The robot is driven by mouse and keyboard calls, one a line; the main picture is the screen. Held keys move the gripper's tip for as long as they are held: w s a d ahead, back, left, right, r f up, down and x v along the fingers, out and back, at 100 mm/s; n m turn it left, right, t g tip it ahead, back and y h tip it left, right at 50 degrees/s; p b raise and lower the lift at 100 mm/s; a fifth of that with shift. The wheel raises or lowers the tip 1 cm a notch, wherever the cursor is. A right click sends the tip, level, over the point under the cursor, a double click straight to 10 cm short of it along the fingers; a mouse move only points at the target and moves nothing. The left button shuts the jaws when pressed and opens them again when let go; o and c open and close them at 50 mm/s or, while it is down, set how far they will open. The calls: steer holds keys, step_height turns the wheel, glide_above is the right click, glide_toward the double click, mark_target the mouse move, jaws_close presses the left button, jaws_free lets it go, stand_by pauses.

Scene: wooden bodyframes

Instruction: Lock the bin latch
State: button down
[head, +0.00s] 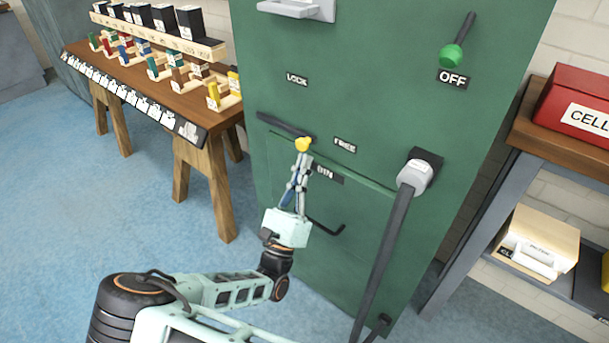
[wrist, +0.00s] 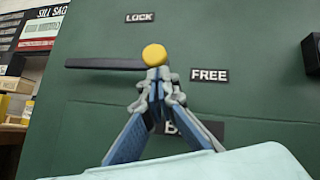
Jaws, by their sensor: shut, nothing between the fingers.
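The bin latch is a dark bar (head: 284,125) on the green cabinet, roughly level, with a yellow knob (head: 303,144) at its right end. In the wrist view the bar (wrist: 105,63) runs left from the yellow knob (wrist: 154,55). The LOCK label (head: 297,79) is above the bar, and the FREE label (head: 345,145) is right of the knob. My gripper (head: 302,161) is shut and empty, its fingertips (wrist: 158,75) right at the knob's lower side. I cannot tell whether they touch it. The BIN label (wrist: 192,130) is partly hidden by my fingers.
The bin front (head: 350,220) has a dark handle (head: 327,229) below my gripper. A green-knobbed lever (head: 452,55) is at upper right. A wooden bench (head: 215,130) stands left.

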steer(key=shift+r, duration=0.1)
stand_by(0.3)
steer(key=shift+d+r+n+y+p, duration=0.1)
steer(key=shift+r+n+y+p, duration=0.15)
steer(key=shift+n+y+p, duration=0.6)
